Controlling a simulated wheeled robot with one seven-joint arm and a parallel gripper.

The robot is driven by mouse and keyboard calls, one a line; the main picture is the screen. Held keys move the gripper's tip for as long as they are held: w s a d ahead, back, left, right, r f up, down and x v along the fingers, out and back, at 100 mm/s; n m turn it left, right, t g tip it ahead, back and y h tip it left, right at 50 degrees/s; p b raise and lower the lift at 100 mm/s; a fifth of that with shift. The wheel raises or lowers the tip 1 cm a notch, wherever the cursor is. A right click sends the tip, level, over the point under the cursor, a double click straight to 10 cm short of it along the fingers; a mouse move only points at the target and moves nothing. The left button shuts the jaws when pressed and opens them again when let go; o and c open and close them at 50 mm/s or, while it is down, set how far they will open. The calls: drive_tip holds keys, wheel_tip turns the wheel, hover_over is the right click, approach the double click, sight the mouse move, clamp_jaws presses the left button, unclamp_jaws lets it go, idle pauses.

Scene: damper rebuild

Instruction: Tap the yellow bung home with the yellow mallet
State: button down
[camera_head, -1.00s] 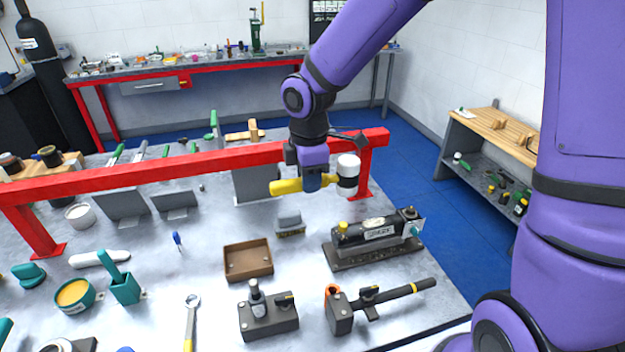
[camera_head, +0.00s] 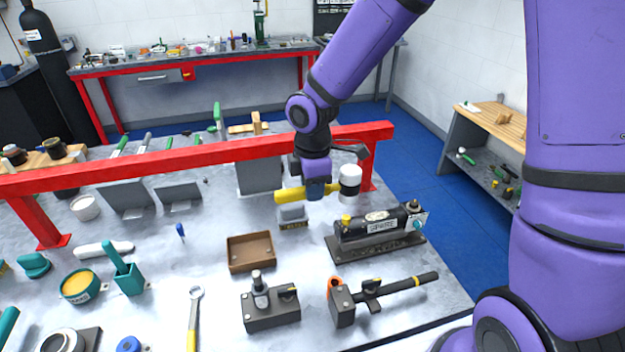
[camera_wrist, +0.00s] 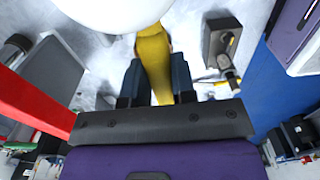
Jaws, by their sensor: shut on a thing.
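My gripper (camera_head: 316,190) is shut on the yellow handle (camera_head: 290,195) of the mallet. The mallet's white head with a dark band (camera_head: 349,180) points right and hangs in the air. The yellow bung (camera_head: 346,218) stands up from the left end of the black damper body (camera_head: 372,229), which lies on a dark base. The mallet head is above the bung in the picture, with a visible gap between them. In the wrist view the yellow handle (camera_wrist: 153,62) runs between my two dark fingers, and the white head (camera_wrist: 112,8) fills the top edge.
A red beam (camera_head: 170,162) crosses the bench behind the mallet. A small grey block (camera_head: 292,216) sits below the handle. A brown tray (camera_head: 251,264), a dark block with a fitting (camera_head: 270,312) and a black-handled tool (camera_head: 385,291) lie in front. Bare bench separates them.

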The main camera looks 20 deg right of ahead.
drive_tip(key=shift+f, duration=0.15)
idle(0.3)
drive_tip(key=shift+r, duration=0.3)
wheel_tip(320, 180, down, 6)
drive_tip(key=r, duration=0.1)
drive_tip(key=shift+r, duration=2.35)
